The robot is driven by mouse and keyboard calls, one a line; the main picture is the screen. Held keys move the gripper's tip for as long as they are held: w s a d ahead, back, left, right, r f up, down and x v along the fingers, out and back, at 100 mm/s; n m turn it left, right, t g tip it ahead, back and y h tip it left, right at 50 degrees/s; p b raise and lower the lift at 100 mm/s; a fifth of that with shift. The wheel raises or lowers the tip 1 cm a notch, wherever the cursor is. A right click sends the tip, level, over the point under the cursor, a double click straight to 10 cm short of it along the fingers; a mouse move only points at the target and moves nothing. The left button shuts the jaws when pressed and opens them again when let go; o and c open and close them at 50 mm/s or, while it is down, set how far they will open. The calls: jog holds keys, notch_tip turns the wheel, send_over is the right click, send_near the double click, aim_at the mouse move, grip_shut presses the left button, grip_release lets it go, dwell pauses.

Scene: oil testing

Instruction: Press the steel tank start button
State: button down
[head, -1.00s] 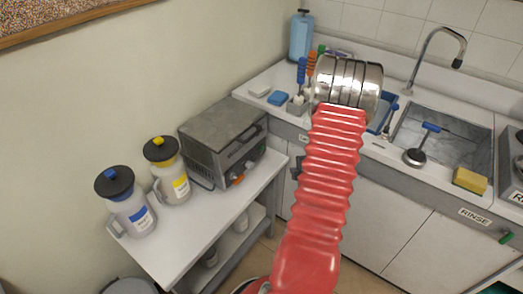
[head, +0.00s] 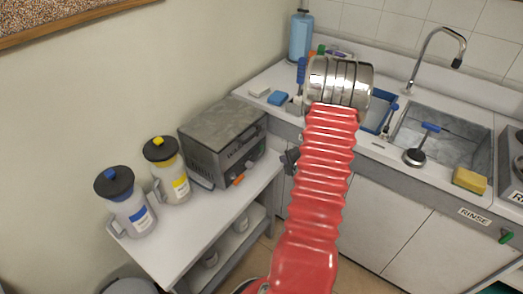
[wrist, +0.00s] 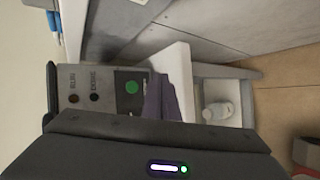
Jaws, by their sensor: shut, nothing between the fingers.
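The steel tank (head: 220,135) is a grey metal box with a lid on the small white table at left. In the wrist view its front panel (wrist: 112,75) shows a round green button (wrist: 132,87), likely the start button. Two small dark lamps with labels sit left of the button. My gripper (head: 287,160) is in front of the tank's right side, partly behind my red arm sleeve. Its dark fingers (wrist: 164,100) are shut and empty, just right of the green button in the wrist view. I cannot tell whether they touch the panel.
An orange-tipped lever (head: 239,180) sticks out low on the tank's front. The sink counter (head: 273,118) is behind my arm.

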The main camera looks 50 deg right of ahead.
jog(key=shift+w+a, duration=0.15)
jog(key=shift+w, duration=1.55)
jog(key=shift+w+a, duration=0.15)
jog(key=shift+w, duration=1.5)
jog(key=shift+w, duration=0.15)
jog(key=shift+w, duration=0.3)
jog(key=shift+w+a, duration=0.1)
jog(key=shift+w, duration=0.45)
dwell(0.3)
jog(key=shift+s, duration=0.95)
jog(key=s, duration=0.5)
jog(key=shift+d, duration=0.3)
dwell(0.4)
